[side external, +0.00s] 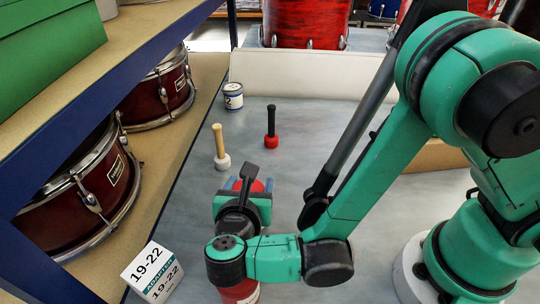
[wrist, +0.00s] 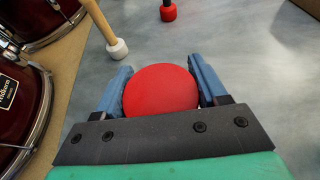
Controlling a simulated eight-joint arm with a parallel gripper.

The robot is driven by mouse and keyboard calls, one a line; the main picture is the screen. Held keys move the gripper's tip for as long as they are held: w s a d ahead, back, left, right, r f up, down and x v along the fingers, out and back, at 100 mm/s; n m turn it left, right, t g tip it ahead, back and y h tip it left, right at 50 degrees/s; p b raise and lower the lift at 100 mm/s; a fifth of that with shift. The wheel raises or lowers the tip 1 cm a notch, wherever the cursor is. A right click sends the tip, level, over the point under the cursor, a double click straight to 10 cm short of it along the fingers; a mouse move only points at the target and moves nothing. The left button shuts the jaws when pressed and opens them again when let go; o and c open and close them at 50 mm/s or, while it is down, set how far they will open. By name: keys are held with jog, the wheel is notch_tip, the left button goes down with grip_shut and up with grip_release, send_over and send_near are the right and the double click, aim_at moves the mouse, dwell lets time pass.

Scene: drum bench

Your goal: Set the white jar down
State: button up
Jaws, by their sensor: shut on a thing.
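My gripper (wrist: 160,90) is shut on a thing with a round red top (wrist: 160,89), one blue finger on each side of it. In the side view that red top (side external: 257,185) shows between my fingers. The body below it is hidden, so I cannot tell its colour or whether it touches the bench. A small white jar or tin (side external: 233,97) with dark bands and a numbered label stands upright farther back on the bench, apart from my gripper. I cannot tell which of these two is the task's white jar.
A wooden-handled mallet with a white head (side external: 222,160) and a black-handled one with a red head (side external: 271,140) stand beyond my gripper. A red can (side external: 241,292) is partly under my wrist. A labelled white box (side external: 152,272) and a shelf with drums (side external: 75,195) are left.

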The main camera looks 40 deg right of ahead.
jog(key=o, duration=1.5)
jog(key=shift+v, duration=2.5)
jog(key=d+m, duration=0.1)
jog(key=w+d+r+m+g+y, duration=0.1)
jog(key=w+d+m+g, duration=0.1)
jog(key=d+m, duration=0.1)
jog(key=shift+w+r+y, duration=0.2)
jog(key=shift+r+y, duration=0.1)
jog(key=shift+r, duration=0.1)
jog(key=s+d+r+m+y, duration=0.1)
jog(key=d+m+y, duration=0.3)
jog(key=m, duration=0.7)
jog(key=s+d+r+m+y, duration=0.1)
jog(key=d+r+m+y, duration=0.2)
jog(key=d+m, duration=0.5)
jog(key=m, duration=0.3)
jog(key=shift+s+d+r+g+y, duration=0.2)
jog(key=shift+d+g+y, duration=0.05)
jog(key=shift+g+y, duration=0.15)
